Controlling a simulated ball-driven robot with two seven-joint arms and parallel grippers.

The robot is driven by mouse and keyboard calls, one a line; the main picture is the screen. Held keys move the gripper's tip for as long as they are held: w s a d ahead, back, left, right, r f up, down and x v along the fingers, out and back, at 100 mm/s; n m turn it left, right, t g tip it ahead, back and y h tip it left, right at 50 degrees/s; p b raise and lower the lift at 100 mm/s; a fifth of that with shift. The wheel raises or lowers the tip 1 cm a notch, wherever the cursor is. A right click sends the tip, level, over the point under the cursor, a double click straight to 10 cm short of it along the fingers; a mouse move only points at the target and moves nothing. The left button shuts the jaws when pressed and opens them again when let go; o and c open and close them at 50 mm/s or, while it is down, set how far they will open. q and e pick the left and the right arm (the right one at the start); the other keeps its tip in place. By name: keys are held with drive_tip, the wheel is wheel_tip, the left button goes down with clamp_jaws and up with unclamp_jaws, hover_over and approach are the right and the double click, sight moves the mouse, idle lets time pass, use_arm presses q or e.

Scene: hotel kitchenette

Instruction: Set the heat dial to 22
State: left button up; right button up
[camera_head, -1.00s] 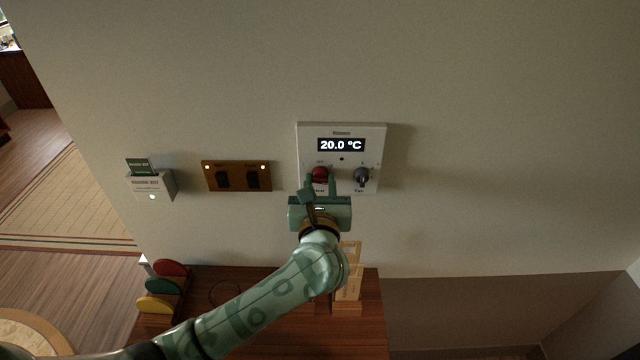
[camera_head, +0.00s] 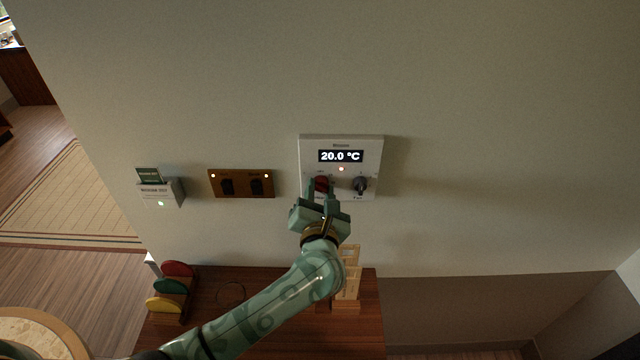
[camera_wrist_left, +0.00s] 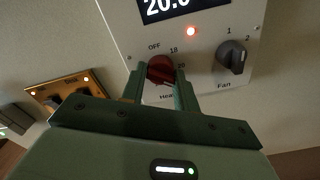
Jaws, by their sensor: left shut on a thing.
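The white thermostat panel (camera_head: 372,146) is on the wall, and its display (camera_head: 341,156) reads 20.0 °C. A small light (camera_head: 341,169) under the display is lit, red in the left wrist view (camera_wrist_left: 190,30). The red heat dial (camera_head: 321,184) is at the panel's lower left. In the left wrist view the heat dial (camera_wrist_left: 160,69) has OFF, 18 and 20 marked around it; further marks are hidden. My left gripper (camera_head: 322,190) is shut on the heat dial, one finger on each side, and looks tilted. My right gripper is not in view.
The dark fan dial (camera_head: 360,185) sits close to the right of the heat dial. A brown switch plate (camera_head: 241,184) and a card holder (camera_head: 161,191) are on the wall to the left. A wooden table (camera_head: 285,318) with coloured discs (camera_head: 172,287) and a wooden rack (camera_head: 348,285) is below.

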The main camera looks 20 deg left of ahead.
use_arm(q)
drive_tip(key=shift+m+p, duration=1.75)
drive_tip(key=shift+m, duration=0.45)
drive_tip(key=o, duration=0.9)
drive_tip(key=shift+o, duration=0.2)
drive_tip(key=shift+s, duration=0.1)
drive_tip(key=b+v, duration=0.2)
drive_tip(key=v, duration=1.4)
drive_tip(key=shift+s+d, duration=0.1)
